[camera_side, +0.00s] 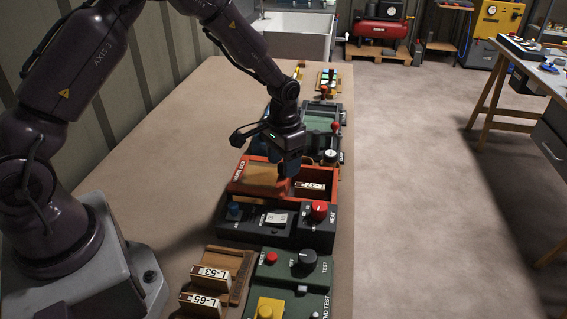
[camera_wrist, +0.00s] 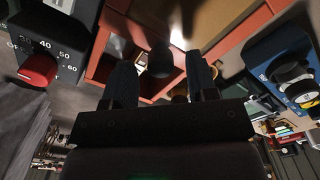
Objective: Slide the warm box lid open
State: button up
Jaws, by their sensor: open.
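The warm box (camera_side: 240,198) is an orange-red open-topped case on the bench, behind a black control panel. Its tan lid (camera_side: 258,176) covers the left part. The right part is uncovered and shows a labelled block (camera_side: 310,187) inside. In the wrist view the box's orange rim (camera_wrist: 262,22) and tan lid (camera_wrist: 208,18) show close up. My gripper (camera_side: 284,178) is over the box near the lid's right end, fingers down. In the wrist view its two fingers (camera_wrist: 161,76) are apart, with a dark knob-like piece (camera_wrist: 158,58) between them; contact cannot be told.
The black panel in front has a red heat knob (camera_side: 319,210) and a white switch (camera_side: 277,218). A green test unit (camera_side: 290,271) and a wooden rack (camera_side: 238,262) with labelled blocks stand nearer. Other devices (camera_side: 330,130) stand behind. The bench left of the box is clear.

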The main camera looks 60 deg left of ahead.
notch_tip(320, 180, up, 12)
dwell(0.4)
jog(key=s+d+r+t, duration=0.2)
jog(key=s+r, duration=0.5)
jog(key=s, duration=0.5)
jog(key=s+d+r+t, duration=0.2)
jog(key=s+r, duration=0.5)
jog(key=s, duration=0.4)
jog(key=shift+s+t, duration=0.4)
jog(key=shift+t, duration=0.4)
